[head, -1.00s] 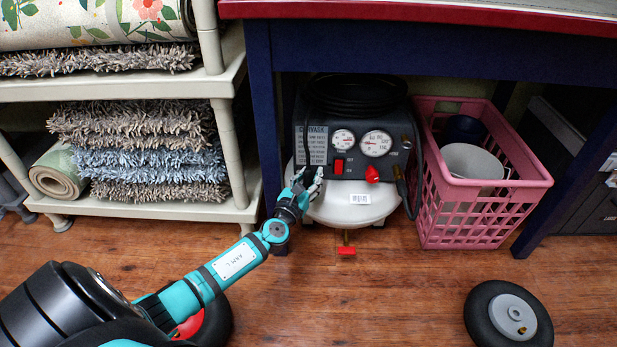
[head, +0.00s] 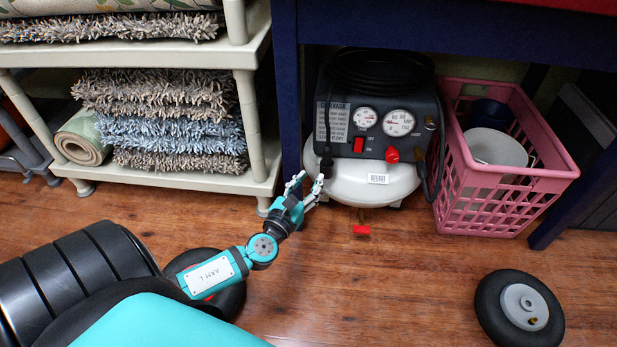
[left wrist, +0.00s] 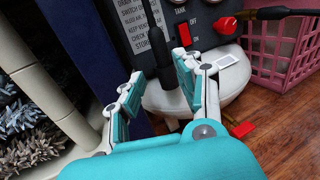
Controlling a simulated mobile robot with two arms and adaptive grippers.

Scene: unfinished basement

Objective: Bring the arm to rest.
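My left gripper (head: 307,181) is open and empty. It is in front of the lower left part of an air compressor (head: 362,184), which has a white tank, a dark gauge panel and red knobs. In the left wrist view its two fingers (left wrist: 158,88) stand apart. A black cable with a thick plug-like end (left wrist: 157,45) shows in the gap beyond them; it also shows at the panel's left side in the head view (head: 326,160). I cannot tell whether a finger touches it. My left arm reaches low over the floor. My right gripper is not in view.
A dark blue table leg (head: 288,100) stands close left of the compressor. A cream shelf (head: 200,183) with shaggy rugs is farther left. A pink crate (head: 480,210) holding containers stands right of the compressor. The wooden floor (head: 400,290) in front is open.

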